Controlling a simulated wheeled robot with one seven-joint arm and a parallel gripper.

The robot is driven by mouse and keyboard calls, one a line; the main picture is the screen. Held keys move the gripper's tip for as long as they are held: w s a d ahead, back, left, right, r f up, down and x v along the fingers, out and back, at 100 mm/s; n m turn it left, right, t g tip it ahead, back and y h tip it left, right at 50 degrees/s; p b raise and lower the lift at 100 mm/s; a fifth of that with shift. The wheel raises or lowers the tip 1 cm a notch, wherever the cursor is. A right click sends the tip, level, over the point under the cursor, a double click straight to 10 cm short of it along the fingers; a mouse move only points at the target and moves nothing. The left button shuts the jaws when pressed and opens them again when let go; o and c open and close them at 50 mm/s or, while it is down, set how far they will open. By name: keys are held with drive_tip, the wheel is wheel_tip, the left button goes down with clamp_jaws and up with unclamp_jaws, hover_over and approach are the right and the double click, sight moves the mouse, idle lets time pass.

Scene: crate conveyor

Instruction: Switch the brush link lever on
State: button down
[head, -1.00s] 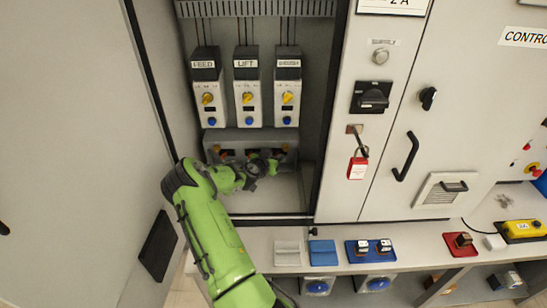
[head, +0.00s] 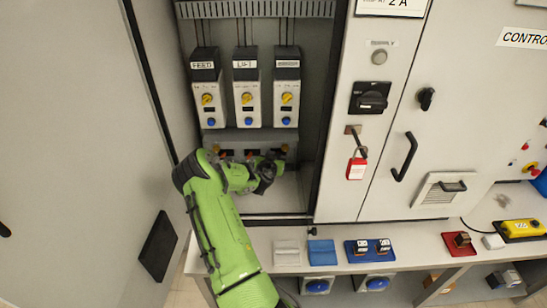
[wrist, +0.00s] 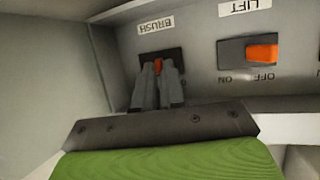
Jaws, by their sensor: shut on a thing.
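The brush link lever, an orange toggle (wrist: 158,65) on a dark plate under the BRUSH label (wrist: 156,26), is between my gripper's fingertips (wrist: 158,72) in the wrist view. The fingers are shut on it and hide most of the plate, including any ON and OFF marks. The neighbouring lift lever (wrist: 262,53) is orange and sits at the OFF end of its plate. In the head view, my gripper (head: 270,168) is at the right end of the row of levers low in the open cabinet, and hides part of it.
Three drive units with yellow knobs (head: 245,98) hang above the lever panel. The cabinet's side wall (wrist: 60,60) is close beside the brush lever in the wrist view. A red padlock (head: 356,168) hangs on the front to the right. A bench (head: 420,255) runs along below.

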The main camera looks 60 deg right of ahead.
drive_tip(key=n+t+p, duration=0.1)
drive_tip(key=p, duration=0.1)
drive_tip(key=s+n+t+y+p, duration=0.1)
drive_tip(key=p, duration=0.1)
drive_tip(key=n+t+p, duration=0.1)
drive_tip(key=t+p, duration=0.1)
drive_tip(key=shift+s+d+r+n+y+p, duration=0.2)
drive_tip(key=shift+s+d+n+y+p, duration=0.1)
drive_tip(key=shift+d+n+y+p, duration=0.1)
drive_tip(key=shift+f, duration=0.1)
